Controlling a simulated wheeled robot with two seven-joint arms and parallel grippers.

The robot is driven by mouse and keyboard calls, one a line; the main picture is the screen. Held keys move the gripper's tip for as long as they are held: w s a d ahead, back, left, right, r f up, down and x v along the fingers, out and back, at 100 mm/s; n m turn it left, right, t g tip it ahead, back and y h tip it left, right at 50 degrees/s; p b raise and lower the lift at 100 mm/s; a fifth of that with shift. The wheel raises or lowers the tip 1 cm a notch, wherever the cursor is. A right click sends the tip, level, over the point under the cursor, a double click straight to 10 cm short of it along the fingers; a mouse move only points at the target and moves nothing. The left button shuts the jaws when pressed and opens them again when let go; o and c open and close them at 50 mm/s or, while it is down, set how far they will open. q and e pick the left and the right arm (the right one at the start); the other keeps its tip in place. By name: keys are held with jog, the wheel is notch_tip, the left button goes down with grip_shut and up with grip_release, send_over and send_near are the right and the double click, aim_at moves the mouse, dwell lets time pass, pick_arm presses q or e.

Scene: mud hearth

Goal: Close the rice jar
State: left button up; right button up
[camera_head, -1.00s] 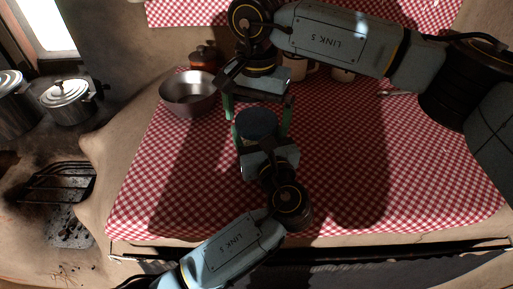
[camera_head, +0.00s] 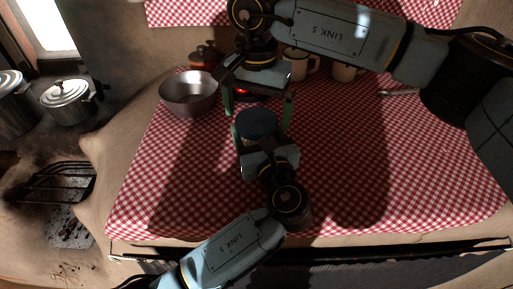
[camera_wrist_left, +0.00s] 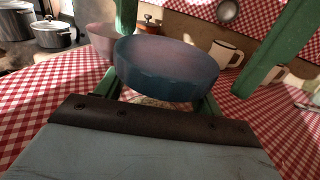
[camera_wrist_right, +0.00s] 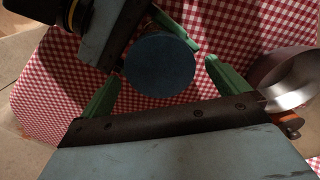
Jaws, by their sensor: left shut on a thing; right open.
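The rice jar is mostly hidden by its round blue lid (camera_head: 257,123). A pale bit of the jar (camera_wrist_left: 150,102) shows under the lid in the left wrist view. The lid is over the jar's mouth; I cannot tell if it is fully seated. My left gripper (camera_head: 258,133) is shut around the jar from the front, below the lid. My right gripper (camera_head: 258,108) is open behind and above it, its green fingers spread to either side of the lid. In the right wrist view the lid (camera_wrist_right: 160,65) lies between and beyond these fingers, apart from them.
A metal bowl (camera_head: 189,92) stands left of the grippers, with an orange lidded pot (camera_head: 203,56) behind it. White mugs (camera_head: 297,63) stand at the back, close to my right arm. A spoon (camera_head: 398,92) lies at right. The checked cloth (camera_head: 340,190) is clear at front right.

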jog(key=shift+r, duration=1.7)
notch_tip(320, 180, up, 12)
pick_arm(q)
jog(key=o, duration=2)
jog(key=shift+c, duration=0.2)
jog(key=p+v, duration=0.2)
jog(key=v, duration=1.1)
jog(key=shift+s+p, duration=0.15)
jog(key=shift+p, duration=0.25)
pick_arm(e)
notch_tip(320, 180, up, 3)
jog(key=shift+f, duration=0.1)
